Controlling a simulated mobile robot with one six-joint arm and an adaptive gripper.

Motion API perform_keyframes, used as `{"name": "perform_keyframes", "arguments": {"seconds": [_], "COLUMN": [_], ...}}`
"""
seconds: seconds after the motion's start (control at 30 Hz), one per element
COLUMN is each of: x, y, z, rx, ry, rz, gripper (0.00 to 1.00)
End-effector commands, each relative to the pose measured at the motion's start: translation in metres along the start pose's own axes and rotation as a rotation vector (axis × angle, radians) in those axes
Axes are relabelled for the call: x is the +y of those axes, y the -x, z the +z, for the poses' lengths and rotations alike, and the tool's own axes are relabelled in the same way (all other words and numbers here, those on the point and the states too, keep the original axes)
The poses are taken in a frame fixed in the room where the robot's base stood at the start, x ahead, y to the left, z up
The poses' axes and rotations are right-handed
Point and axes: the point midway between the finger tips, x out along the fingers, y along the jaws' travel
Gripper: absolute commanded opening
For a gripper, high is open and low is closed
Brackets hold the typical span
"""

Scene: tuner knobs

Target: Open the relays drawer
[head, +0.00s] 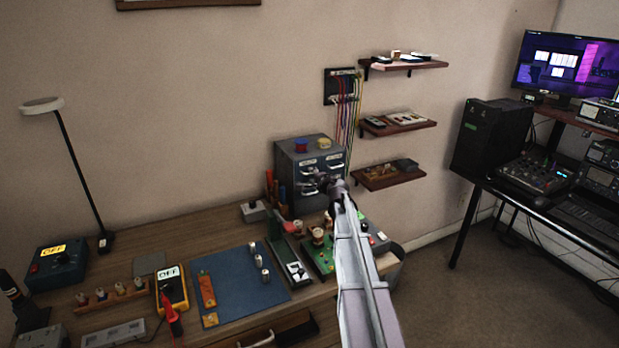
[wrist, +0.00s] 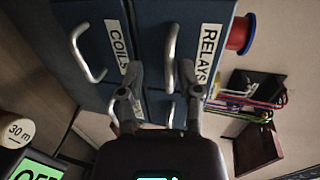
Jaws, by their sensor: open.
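The blue-grey drawer cabinet (head: 297,155) stands at the back of the bench. In the wrist view, which is turned sideways, the RELAYS label (wrist: 209,52) marks a drawer front with a pale curved handle (wrist: 172,36) beside the label. The COILS drawer, with its own handle (wrist: 84,55), is to the left in that view. Both drawers look shut. My gripper (wrist: 161,68) is open in front of the cabinet, and it also shows in the head view (head: 322,182). The relays handle appears between its fingertips; I cannot tell whether they touch it.
A red spool (wrist: 240,32) sits on the cabinet. Wall shelves (head: 392,175) and hanging coloured cables (head: 347,112) are to its right. A green circuit board (head: 322,262), a blue mat (head: 232,285) and a yellow meter (head: 172,290) lie on the bench in front.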

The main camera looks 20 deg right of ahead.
Motion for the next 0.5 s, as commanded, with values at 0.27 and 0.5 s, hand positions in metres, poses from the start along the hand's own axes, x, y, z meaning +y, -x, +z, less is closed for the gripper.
{"name": "perform_keyframes", "arguments": {"seconds": [0.27, 0.5], "x": [0.0002, 0.0000], "y": [-0.0147, -0.0147], "z": [0.0009, 0.0015], "rx": [-0.001, -0.002], "ry": [0.000, 0.000], "rz": [0.000, 0.000], "gripper": [0.45, 0.45]}}
